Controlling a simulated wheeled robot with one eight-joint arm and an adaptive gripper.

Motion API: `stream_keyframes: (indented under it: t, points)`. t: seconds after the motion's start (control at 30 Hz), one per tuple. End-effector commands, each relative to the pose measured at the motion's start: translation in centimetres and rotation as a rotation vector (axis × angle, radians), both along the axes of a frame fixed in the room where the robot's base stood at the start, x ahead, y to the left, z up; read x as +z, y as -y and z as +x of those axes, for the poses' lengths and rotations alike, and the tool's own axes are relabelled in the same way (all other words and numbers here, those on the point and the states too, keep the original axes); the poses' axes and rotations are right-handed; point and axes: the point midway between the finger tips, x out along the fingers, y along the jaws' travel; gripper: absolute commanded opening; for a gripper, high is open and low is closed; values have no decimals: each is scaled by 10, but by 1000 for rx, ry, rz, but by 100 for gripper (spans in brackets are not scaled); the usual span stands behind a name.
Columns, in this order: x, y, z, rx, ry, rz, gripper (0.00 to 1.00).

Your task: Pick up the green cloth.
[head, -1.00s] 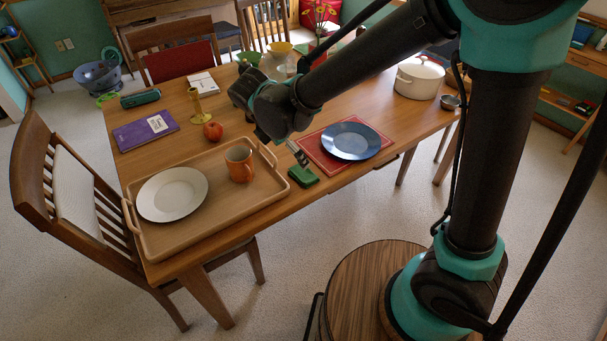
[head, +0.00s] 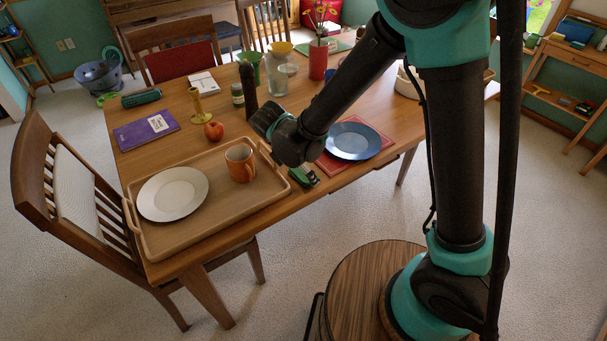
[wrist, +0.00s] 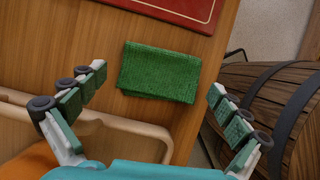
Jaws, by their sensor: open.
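The green cloth (wrist: 160,72) lies folded on the wooden table near its front edge in the wrist view. In the head view the cloth (head: 304,177) is partly hidden behind my arm, between the tray and the red placemat. My gripper (wrist: 158,85) is open, with one finger to the left of the cloth and one to the right. The fingers are apart from the cloth and nothing is between them but the view of it. In the head view the fingertips are mostly hidden by my wrist.
A wooden tray (head: 225,208) with a white plate (head: 172,194) and an orange mug (head: 239,163) is left of the cloth. A red placemat (head: 386,146) with a blue plate (head: 352,141) is to its right. A tomato-like red fruit (head: 213,131) sits behind the tray.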

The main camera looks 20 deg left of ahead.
Motion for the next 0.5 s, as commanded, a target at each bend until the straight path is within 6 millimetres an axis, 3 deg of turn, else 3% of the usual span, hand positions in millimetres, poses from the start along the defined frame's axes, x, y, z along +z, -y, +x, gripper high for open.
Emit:
stream_keyframes:
  t: [0.1,0.33,0.5]
  points:
    - [0,0,0,0,0,0,99]
    - [0,0,0,0,0,0,72]
    - [0,0,0,0,0,0,72]
